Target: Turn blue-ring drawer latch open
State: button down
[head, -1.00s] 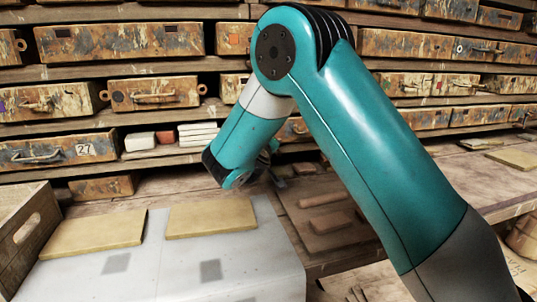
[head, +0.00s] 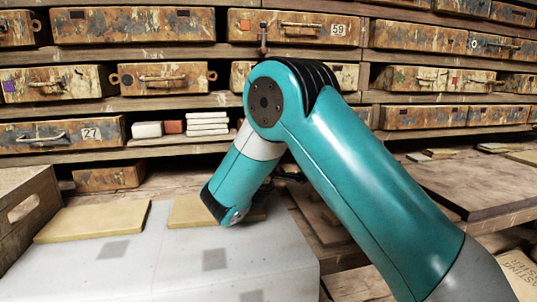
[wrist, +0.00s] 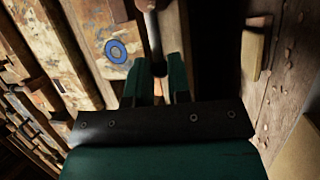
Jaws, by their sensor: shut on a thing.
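The blue ring (wrist: 117,51) is marked on a worn, paint-stained drawer front (wrist: 95,25) left of my gripper in the wrist view. My gripper (wrist: 157,70) has its two green fingers on either side of a dark rod-like latch (wrist: 155,38), and is shut on it. The latch has a brown, rounded end at the top edge of the view. The finger contact is in shadow. In the head view my arm covers most of the gripper, and I cannot make out the blue-ring drawer there.
Shelves of worn drawers fill the back, including one marked 27 (head: 90,133) and one marked 59 (head: 338,29). Tan boards (head: 93,220) lie on the pale worktop (head: 130,270). A wooden crate (head: 25,215) stands at left. Small blocks (head: 206,124) sit on a shelf.

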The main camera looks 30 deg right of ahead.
jog(key=shift+f+n, duration=0.1)
jog(key=shift+n, duration=0.2)
jog(key=c, duration=1.2)
grip_release()
